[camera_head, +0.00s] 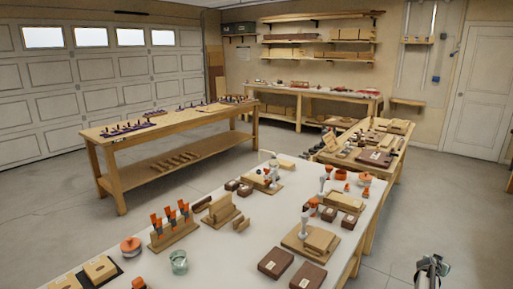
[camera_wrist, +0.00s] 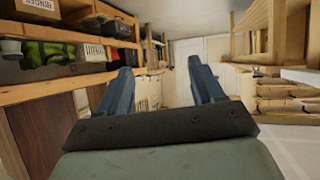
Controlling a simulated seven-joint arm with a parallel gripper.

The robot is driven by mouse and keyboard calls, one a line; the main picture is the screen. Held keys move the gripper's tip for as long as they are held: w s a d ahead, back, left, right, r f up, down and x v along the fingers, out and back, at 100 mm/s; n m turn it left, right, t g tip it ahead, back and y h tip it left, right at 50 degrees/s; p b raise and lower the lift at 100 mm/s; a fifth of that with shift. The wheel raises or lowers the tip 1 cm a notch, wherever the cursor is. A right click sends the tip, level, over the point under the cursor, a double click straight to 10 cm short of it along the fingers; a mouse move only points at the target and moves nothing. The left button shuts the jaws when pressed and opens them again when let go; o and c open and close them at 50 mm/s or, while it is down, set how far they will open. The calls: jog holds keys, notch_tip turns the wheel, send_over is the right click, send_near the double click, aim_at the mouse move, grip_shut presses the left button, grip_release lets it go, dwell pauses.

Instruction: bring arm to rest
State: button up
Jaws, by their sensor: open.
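My gripper (camera_head: 432,268) shows at the lower right of the head view, over the grey floor and to the right of the white-topped bench (camera_head: 222,262). In the wrist view my gripper (camera_wrist: 163,85) has its two dark blue fingers spread wide apart. Nothing is between them. The gripper is apart from the bench and touches none of the things on it.
The bench holds an orange-handled tool rack (camera_head: 172,235), a glass jar (camera_head: 179,262) and dark boxes (camera_head: 275,262). A wooden workbench (camera_head: 150,165) stands behind. A white door (camera_head: 482,95) is at the right. Bare floor (camera_head: 405,215) lies right of the bench.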

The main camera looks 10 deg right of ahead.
jog(key=s+a+f+g+y, duration=0.2)
jog(key=s+f+g, duration=0.1)
jog(key=s+f, duration=1.05)
jog(key=s+a+f+n+g+y, duration=0.15)
jog(key=a+f, duration=0.35)
jog(key=a, duration=0.6)
jog(key=a+f+n+y, duration=0.15)
jog(key=a+f, duration=0.25)
jog(key=a, duration=0.7)
jog(key=s+a+f+n+g+y, duration=0.15)
jog(key=a+f, duration=0.35)
jog(key=a, duration=0.6)
jog(key=s+a+f+n+g+y, duration=0.1)
jog(key=s+a, duration=0.3)
jog(key=a, duration=0.6)
jog(key=s+a+f+n+g+y, duration=0.15)
jog(key=s+a, duration=0.35)
jog(key=a, duration=0.6)
jog(key=s+a+r+n+g+y, duration=0.1)
jog(key=s+a+r+n+g, duration=0.1)
jog(key=s+a, duration=1.2)
jog(key=s+n+g, duration=0.1)
jog(key=s+n, duration=0.1)
jog(key=shift+s+a+g+y, duration=0.35)
jog(key=shift+a+y, duration=0.05)
jog(key=shift+r, duration=0.1)
